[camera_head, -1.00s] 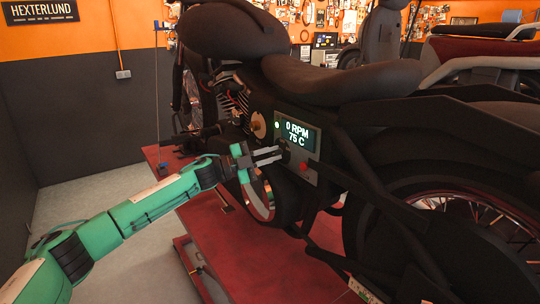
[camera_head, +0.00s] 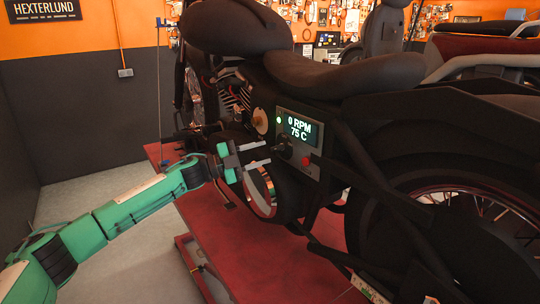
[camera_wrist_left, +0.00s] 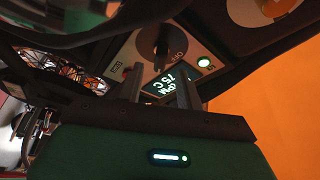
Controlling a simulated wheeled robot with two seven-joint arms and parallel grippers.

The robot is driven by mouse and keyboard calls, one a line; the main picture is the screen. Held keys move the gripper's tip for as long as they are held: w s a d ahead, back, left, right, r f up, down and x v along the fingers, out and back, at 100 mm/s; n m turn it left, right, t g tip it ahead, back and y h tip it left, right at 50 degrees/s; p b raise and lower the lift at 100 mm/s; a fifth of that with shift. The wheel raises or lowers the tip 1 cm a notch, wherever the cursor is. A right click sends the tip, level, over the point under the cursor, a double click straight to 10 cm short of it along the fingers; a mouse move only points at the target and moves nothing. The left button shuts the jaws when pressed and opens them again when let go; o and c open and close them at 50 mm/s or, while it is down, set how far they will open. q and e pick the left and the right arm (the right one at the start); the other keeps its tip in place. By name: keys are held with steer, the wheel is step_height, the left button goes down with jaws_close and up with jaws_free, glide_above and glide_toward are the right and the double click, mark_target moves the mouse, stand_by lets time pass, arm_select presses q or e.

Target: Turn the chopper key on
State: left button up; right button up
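The chopper motorcycle stands on the red lift in the head view. Its control panel (camera_head: 297,143) has a lit display (camera_head: 298,129) reading 0 RPM and 75 C, a glowing green light (camera_head: 278,120) and a red button (camera_head: 306,160). The key is a dark knob (camera_head: 283,149) on the panel below the display; the left wrist view shows it as a black knob (camera_wrist_left: 161,46) on a round dial. My left gripper (camera_head: 268,155) is open, its two fingers apart and empty, just left of the knob. My right gripper is not in view.
The red lift platform (camera_head: 215,235) lies under the bike. The bike's dark frame and rear wheel (camera_head: 455,225) fill the right side. A dark seat (camera_head: 345,75) overhangs above the panel. Clear floor (camera_head: 120,260) lies at the left.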

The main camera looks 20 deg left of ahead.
arm_select(q)
steer(key=b+v, duration=0.2)
steer(key=v, duration=0.7)
steer(key=shift+s+a+b, duration=0.2)
steer(key=shift+a+b, duration=0.1)
steer(key=shift+b, duration=0.05)
